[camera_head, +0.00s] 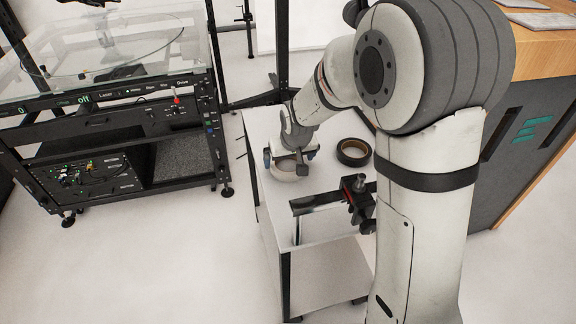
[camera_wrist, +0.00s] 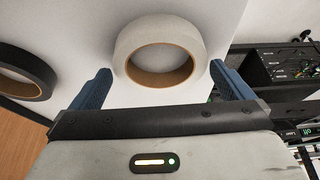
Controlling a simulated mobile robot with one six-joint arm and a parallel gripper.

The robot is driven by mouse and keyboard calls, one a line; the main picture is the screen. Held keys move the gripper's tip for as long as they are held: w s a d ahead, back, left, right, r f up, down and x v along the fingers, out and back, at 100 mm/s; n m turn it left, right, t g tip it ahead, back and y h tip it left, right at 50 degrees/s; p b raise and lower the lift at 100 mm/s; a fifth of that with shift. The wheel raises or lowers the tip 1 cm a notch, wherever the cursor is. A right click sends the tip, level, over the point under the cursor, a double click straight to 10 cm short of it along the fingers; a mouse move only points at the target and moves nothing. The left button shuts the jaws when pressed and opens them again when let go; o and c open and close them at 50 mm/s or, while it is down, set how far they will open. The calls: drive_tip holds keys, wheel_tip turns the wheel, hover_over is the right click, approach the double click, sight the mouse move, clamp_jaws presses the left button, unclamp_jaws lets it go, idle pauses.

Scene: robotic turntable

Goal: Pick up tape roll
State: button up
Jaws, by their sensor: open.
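A white tape roll (camera_head: 286,174) with a brown core lies on the white cart top, partly hidden under my gripper (camera_head: 290,160) in the head view. In the wrist view the white tape roll (camera_wrist: 160,32) lies just beyond and between the blue fingertips of my gripper (camera_wrist: 160,75). The gripper is open and empty, with a finger toward each side of the roll. A black tape roll (camera_head: 353,152) lies to the right on the same top. In the wrist view the black tape roll (camera_wrist: 38,72) is cut off at the left edge.
The white cart (camera_head: 262,205) has a black clamp-like device (camera_head: 358,200) and a dark bar at its front. A black-framed rack (camera_head: 120,150) with a clear cover stands at left. A wood-topped cabinet (camera_head: 535,125) stands at right. Pale floor separates rack and cart.

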drive_tip(key=shift+w+f, duration=0.2)
drive_tip(key=shift+f, duration=0.5)
drive_tip(key=shift+c, duration=0.4)
drive_tip(key=c, duration=0.6)
